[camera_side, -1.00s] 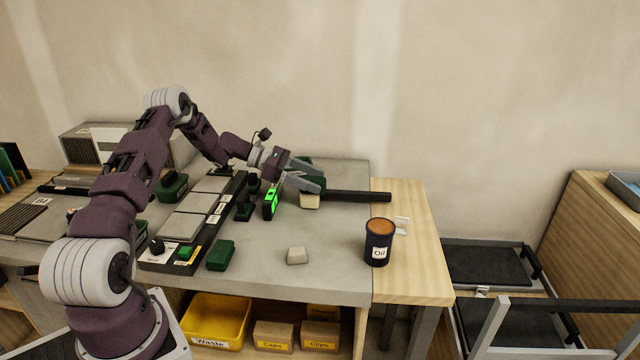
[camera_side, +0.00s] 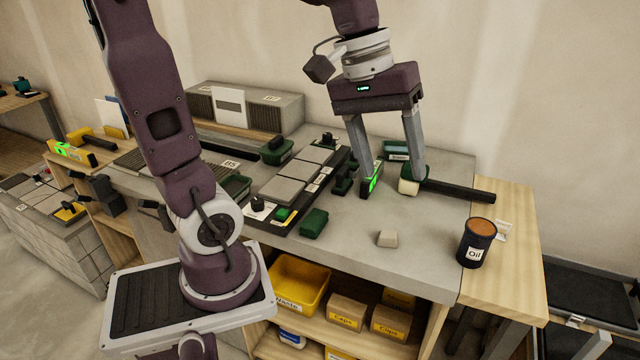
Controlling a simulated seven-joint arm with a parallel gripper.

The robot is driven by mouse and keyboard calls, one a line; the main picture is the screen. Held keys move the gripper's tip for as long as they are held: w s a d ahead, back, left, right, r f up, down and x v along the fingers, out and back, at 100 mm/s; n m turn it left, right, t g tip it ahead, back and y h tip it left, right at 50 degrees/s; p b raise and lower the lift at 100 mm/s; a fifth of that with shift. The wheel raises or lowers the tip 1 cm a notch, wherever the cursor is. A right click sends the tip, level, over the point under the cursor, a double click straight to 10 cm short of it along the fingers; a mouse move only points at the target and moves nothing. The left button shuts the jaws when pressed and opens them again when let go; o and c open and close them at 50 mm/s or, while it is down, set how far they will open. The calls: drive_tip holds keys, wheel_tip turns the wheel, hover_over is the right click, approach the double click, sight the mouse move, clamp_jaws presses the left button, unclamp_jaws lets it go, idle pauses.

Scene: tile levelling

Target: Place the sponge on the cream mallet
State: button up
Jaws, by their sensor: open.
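The mallet (camera_side: 461,190) lies on the grey worktop, with its black handle pointing right. Its head shows a cream face (camera_side: 408,187) and a dark green part. A small beige block (camera_side: 387,239), which looks like the sponge, lies on the worktop in front of and slightly left of the mallet head. My gripper (camera_side: 391,188) is open and points down, with nothing seen held. Its right finger overlaps the mallet head in the picture, and its left finger is beside a bright green display device. I cannot tell whether either finger touches anything.
The lit green device (camera_side: 373,180) stands close to the left finger. Grey tiles (camera_side: 281,191) and a dark green block (camera_side: 314,223) are to the left. The worktop around the beige block is clear.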

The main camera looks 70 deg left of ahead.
drive_tip(key=s+f+m+t+y, duration=0.1)
drive_tip(key=s+m+t+y, duration=0.1)
drive_tip(key=s+m, duration=0.5)
drive_tip(key=s+d+t, duration=0.1)
drive_tip(key=s, duration=0.3)
drive_tip(key=shift+s+f, duration=0.2)
drive_tip(key=shift+f, duration=0.15)
